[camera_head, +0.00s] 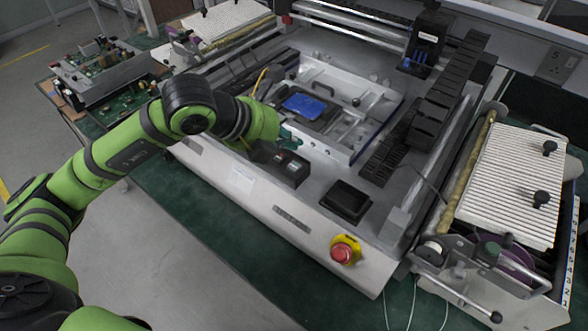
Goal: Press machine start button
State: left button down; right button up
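The machine (240,182) fills the middle of the view, with a light front panel. A small dark button box (290,170) stands on its front ledge, with small reddish marks on top; I cannot tell which of its buttons is the start button. A red mushroom button on a yellow base (343,250) is at the front right corner. My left arm reaches in from the left, and my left gripper (266,148) is just beside and above the button box. Its fingers are mostly hidden behind the wrist, so contact and opening cannot be told. My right gripper is out of view.
A blue part (303,106) lies in the machine's metal fixture. An empty black tray (346,201) sits right of the button box. A ribbed white unit (508,180) stands at the right. Circuit boards (103,65) lie on the green table at the left.

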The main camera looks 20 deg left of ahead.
aim_at(290, 166)
pick_arm(q)
notch_tip(290, 166, down, 4)
jog(key=b, duration=0.2)
jog(key=shift+r+b, duration=0.25)
jog(key=shift+b, duration=0.1)
jog(key=shift+r, duration=0.1)
dwell(0.9)
jog(key=shift+f+b, duration=0.45)
jog(key=shift+b, duration=0.15)
jog(key=shift+f+b, duration=0.4)
jog(key=shift+b, duration=0.1)
dwell(0.4)
jog(key=shift+r, duration=0.15)
jog(key=shift+r+p, duration=0.45)
jog(key=shift+r, duration=0.2)
